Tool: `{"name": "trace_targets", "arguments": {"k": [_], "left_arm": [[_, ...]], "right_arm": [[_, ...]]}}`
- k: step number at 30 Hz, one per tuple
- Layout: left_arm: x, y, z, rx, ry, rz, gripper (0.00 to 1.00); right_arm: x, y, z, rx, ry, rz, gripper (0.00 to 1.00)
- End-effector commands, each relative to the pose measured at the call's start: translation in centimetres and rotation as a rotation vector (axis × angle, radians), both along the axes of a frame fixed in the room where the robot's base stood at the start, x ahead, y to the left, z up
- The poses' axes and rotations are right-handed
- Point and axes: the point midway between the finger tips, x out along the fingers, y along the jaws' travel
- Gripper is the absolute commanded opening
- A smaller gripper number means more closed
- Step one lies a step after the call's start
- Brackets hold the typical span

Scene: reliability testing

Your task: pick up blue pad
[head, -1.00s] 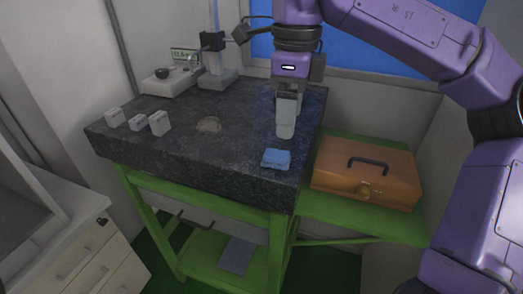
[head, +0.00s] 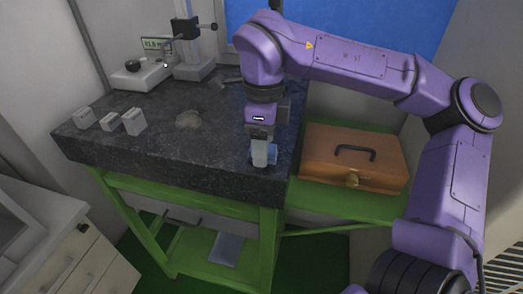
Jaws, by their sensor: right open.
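The jaws are open. My left gripper is not in view.
Several small white blocks (head: 134,122) stand on the slab's left side. A white instrument (head: 145,75) and a stand (head: 193,68) are at the back. An orange case (head: 340,175) sits on the green shelf to the right. The slab's middle front is clear.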

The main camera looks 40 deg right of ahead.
Motion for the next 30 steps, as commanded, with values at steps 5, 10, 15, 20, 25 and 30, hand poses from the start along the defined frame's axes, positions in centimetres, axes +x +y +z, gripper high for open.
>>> {"name": "trace_targets", "arguments": {"k": [5, 10, 15, 20, 25, 30], "left_arm": [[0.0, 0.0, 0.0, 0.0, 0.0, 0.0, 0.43], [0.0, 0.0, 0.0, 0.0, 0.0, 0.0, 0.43], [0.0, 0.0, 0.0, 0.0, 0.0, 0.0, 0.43], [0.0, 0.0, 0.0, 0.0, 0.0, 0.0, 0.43], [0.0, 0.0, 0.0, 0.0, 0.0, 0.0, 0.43], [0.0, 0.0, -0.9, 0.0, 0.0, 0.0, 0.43]], "right_arm": [[0.0, 0.0, 0.0, 0.0, 0.0, 0.0, 0.46], [0.0, 0.0, 0.0, -0.001, 0.001, 0.0, 0.06], [0.0, -0.1, 0.0, -0.001, 0.001, -0.001, 0.06], [0.0, 0.0, 0.5, -0.001, 0.0, 0.0, 0.06], [0.1, 0.0, 3.1, -0.002, -0.004, -0.001, 0.06], [-3.1, 1.5, 7.1, -0.004, -0.008, 0.001, 0.06]]}}
